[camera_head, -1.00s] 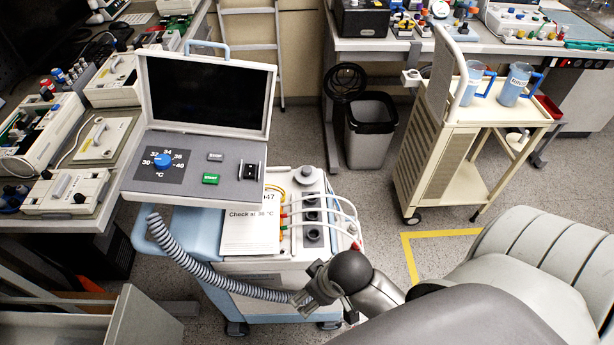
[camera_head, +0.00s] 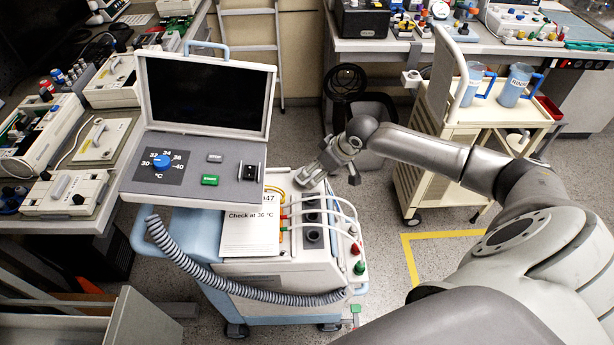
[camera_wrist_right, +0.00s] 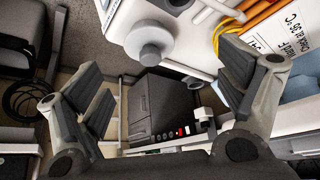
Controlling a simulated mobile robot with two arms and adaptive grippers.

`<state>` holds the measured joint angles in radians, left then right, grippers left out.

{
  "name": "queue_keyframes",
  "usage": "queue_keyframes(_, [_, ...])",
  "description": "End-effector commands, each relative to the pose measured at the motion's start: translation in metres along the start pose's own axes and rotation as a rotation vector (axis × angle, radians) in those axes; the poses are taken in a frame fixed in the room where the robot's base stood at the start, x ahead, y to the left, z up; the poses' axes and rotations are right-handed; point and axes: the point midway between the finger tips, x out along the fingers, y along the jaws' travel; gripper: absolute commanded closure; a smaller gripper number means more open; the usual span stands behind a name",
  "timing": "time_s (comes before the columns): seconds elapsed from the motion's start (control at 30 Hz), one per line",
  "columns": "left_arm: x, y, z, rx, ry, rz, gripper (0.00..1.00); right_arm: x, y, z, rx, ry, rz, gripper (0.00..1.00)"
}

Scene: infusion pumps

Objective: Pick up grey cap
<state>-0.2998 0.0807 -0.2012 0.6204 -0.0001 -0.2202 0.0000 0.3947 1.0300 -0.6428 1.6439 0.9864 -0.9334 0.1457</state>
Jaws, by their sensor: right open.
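The grey cap (camera_wrist_right: 152,54) is round and sits on the white top of the pump cart, upper middle in the right wrist view. In the head view my right gripper covers its spot at the cart's back right corner, so I cannot make it out there. My right gripper (camera_head: 331,175) is over that corner. In the right wrist view the gripper (camera_wrist_right: 168,96) has its fingers spread wide and empty, with the cap beyond and between them. My left gripper is not in view.
A paper card (camera_head: 250,228) and the raised-lid control box (camera_head: 195,165) stand left. A black bin (camera_head: 368,130) and cream trolley (camera_head: 425,165) are behind and right.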

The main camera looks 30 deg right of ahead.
Motion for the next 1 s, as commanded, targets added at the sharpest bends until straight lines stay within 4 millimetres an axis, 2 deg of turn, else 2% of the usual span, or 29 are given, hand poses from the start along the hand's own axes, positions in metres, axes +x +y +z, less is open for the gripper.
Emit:
queue_keyframes(0.03, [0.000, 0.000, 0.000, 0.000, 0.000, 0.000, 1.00, -0.003, 0.011, -0.003, 0.014, 0.005, 0.010, 0.10])
queue_keyframes(0.13, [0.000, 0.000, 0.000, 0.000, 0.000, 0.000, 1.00, 0.000, 0.018, -0.006, 0.030, 0.011, 0.014, 0.10])
queue_keyframes(0.4, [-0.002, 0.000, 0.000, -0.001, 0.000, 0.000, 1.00, 0.037, 0.017, -0.008, 0.030, 0.012, 0.013, 0.10])
queue_keyframes(0.77, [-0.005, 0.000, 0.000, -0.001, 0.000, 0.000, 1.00, 0.060, 0.017, -0.011, 0.028, 0.012, 0.013, 0.10])
queue_keyframes(1.0, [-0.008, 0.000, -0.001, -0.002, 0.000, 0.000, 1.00, 0.089, 0.018, -0.015, 0.028, 0.010, 0.013, 0.10])
